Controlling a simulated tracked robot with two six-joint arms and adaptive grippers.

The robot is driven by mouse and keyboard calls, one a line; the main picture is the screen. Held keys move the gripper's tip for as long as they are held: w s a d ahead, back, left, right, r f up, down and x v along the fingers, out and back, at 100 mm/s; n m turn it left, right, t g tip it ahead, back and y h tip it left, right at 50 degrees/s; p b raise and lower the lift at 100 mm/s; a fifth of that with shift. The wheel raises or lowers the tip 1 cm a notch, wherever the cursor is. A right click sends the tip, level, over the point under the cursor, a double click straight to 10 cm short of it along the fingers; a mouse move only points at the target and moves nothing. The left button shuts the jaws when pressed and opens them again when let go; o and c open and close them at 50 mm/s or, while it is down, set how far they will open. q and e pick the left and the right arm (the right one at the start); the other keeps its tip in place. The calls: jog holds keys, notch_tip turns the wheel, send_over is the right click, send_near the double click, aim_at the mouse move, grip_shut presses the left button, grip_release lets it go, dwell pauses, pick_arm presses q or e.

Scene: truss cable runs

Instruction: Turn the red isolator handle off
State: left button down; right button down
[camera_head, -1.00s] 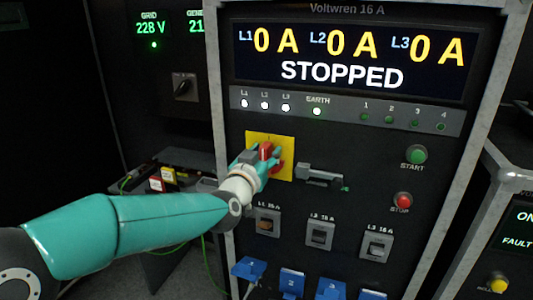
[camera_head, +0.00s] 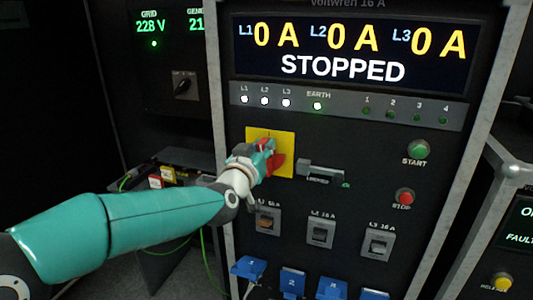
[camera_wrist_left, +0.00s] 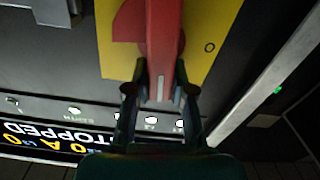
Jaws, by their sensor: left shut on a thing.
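The red isolator handle (camera_head: 277,163) sits on a yellow plate (camera_head: 284,138) on the front of the dark cabinet, under the STOPPED display. My left gripper (camera_head: 264,157) is at the handle and hides part of it in the head view. In the left wrist view the two fingertips (camera_wrist_left: 160,92) are shut on the sides of the red handle (camera_wrist_left: 163,40). An O mark (camera_wrist_left: 210,47) shows on the yellow plate (camera_wrist_left: 200,70) beside the handle, which does not point at it. My right gripper is not in view.
A grey latch (camera_head: 320,172) labelled LOCKED is just right of the plate. A green START button (camera_head: 418,150) and a red STOP button (camera_head: 405,196) are further right. Breaker switches (camera_head: 320,232) and blue sockets (camera_head: 292,281) lie below. The display (camera_head: 350,50) reads 0 A on all lines.

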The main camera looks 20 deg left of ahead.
pick_arm(q)
jog(key=f+n+b, duration=0.2)
jog(key=n+b, duration=0.1)
jog(key=shift+a, duration=0.3)
jog(key=shift+w+a+f+n+b, duration=0.1)
jog(key=shift+a+f+n+b, duration=0.15)
jog(key=shift+n+b, duration=1.55)
jog(key=shift+s+a+f+n+b, duration=0.15)
jog(key=shift+f+n+b, duration=0.25)
jog(key=shift+n+b, duration=1.4)
jog(key=shift+w+a+f+n+b, duration=0.25)
jog(key=shift+n+b, duration=0.4)
jog(key=shift+n, duration=2.25)
jog(key=shift+s, duration=0.1)
jog(key=c, duration=1)
grip_release()
jog(key=shift+r, duration=0.15)
jog(key=shift+a+r, duration=0.1)
